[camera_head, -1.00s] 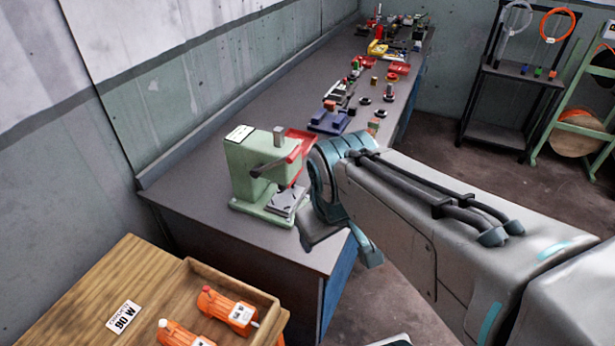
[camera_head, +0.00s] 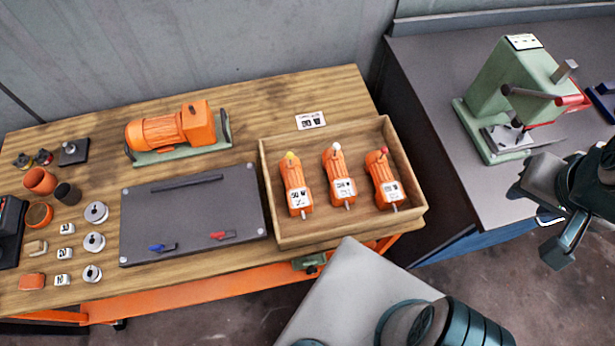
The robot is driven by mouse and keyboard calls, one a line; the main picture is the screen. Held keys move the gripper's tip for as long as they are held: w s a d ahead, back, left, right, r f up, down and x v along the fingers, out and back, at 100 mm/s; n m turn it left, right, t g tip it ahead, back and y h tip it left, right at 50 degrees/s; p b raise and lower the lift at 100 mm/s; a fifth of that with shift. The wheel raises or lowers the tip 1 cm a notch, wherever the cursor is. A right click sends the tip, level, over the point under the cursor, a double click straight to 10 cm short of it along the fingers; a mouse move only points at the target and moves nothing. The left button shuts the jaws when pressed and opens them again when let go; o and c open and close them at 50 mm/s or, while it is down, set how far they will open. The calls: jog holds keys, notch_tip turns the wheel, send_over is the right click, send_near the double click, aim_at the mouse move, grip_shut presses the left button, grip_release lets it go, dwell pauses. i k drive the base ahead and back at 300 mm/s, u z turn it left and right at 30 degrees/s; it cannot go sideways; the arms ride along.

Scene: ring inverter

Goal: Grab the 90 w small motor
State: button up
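Three small orange motors lie side by side in a wooden tray (camera_head: 270,192) on the workbench. The left motor (camera_head: 296,187) has a yellow cap, the middle motor (camera_head: 340,178) a white cap and the right motor (camera_head: 385,181) a red cap. Each has a white label; the print is too small to read surely. A white card (camera_head: 310,121) behind the tray appears upside down; it read "90 W" in the earlier frame. My gripper (camera_head: 550,218) is at the right edge of the view, open and empty, well right of the tray, beside the grey bench.
A larger orange motor (camera_head: 172,130) stands at the back of the wooden bench (camera_head: 250,98). A dark plate (camera_head: 190,217) lies left of the tray, with weights and cups farther left. A green press (camera_head: 505,95) stands on the grey bench (camera_head: 430,65) near my gripper.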

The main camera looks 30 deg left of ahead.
aim_at(299, 197)
jog(key=k, duration=0.45)
jog(key=u, duration=1.55)
jog(key=i, duration=0.5)
jog(key=u, duration=0.05)
jog(key=k, duration=0.35)
jog(key=z, duration=0.05)
